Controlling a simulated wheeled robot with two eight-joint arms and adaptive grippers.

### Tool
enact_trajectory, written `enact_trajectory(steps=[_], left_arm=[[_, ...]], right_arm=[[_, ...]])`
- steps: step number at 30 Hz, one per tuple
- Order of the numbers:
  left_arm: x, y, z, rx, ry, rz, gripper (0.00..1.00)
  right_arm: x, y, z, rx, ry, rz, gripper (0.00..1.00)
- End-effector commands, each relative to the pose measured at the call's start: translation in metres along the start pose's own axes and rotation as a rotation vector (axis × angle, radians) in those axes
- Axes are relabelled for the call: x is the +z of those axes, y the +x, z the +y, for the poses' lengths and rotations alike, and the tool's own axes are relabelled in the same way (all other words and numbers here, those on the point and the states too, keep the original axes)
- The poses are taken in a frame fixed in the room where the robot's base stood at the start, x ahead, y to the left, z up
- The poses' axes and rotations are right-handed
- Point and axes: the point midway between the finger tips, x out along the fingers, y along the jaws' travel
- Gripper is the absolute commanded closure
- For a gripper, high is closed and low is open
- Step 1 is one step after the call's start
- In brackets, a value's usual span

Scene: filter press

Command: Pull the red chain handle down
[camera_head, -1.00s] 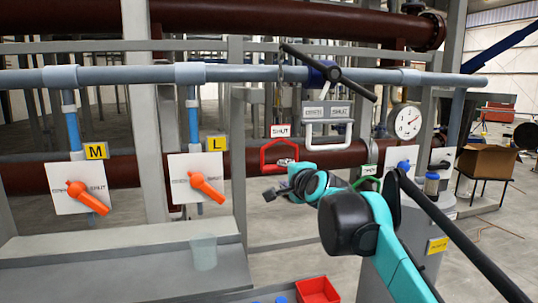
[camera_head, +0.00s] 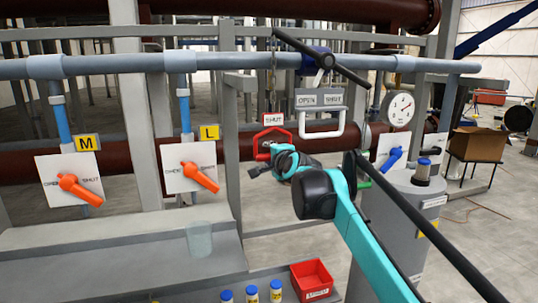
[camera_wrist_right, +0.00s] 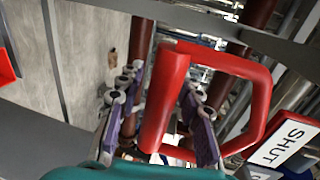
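The red handle (camera_head: 272,134) hangs below the grey pipe with a SHUT label (camera_head: 273,119) above it. In the right wrist view the red handle (camera_wrist_right: 165,95) is a large red loop, and one of its bars lies between my two fingers. My right gripper (camera_head: 257,172) is at the lower part of the handle in the head view. In the wrist view the gripper (camera_wrist_right: 160,115) is open, with a finger on each side of the bar and gaps visible. Part of the handle's lower end is hidden by the gripper in the head view. My left gripper is not in view.
A white handle (camera_head: 322,130) with OPEN and SHUT labels hangs just right of the red one. A gauge (camera_head: 398,108) and a grey cylinder (camera_head: 405,210) stand further right. Orange levers (camera_head: 80,188) are at left. A red bin (camera_head: 312,278) and several blue-capped bottles are below.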

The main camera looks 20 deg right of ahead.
Motion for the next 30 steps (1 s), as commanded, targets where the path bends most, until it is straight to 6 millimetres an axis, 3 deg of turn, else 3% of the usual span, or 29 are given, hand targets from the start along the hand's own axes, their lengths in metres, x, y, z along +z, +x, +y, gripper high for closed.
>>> enact_trajectory(steps=[2,6,19,23,30], left_arm=[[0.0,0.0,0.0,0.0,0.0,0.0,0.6],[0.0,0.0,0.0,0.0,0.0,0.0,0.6],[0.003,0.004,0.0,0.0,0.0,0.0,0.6],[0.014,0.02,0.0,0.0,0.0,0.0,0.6],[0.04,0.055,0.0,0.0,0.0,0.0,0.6]], right_arm=[[0.0,0.0,0.0,0.0,0.0,0.0,0.65],[0.0,0.0,0.0,0.0,0.0,0.0,0.99],[0.0,0.001,0.007,0.0,0.0,0.0,1.0],[0.0,0.007,0.037,0.001,0.0,-0.001,1.0],[0.0,0.021,0.108,0.002,0.0,-0.002,1.0]])
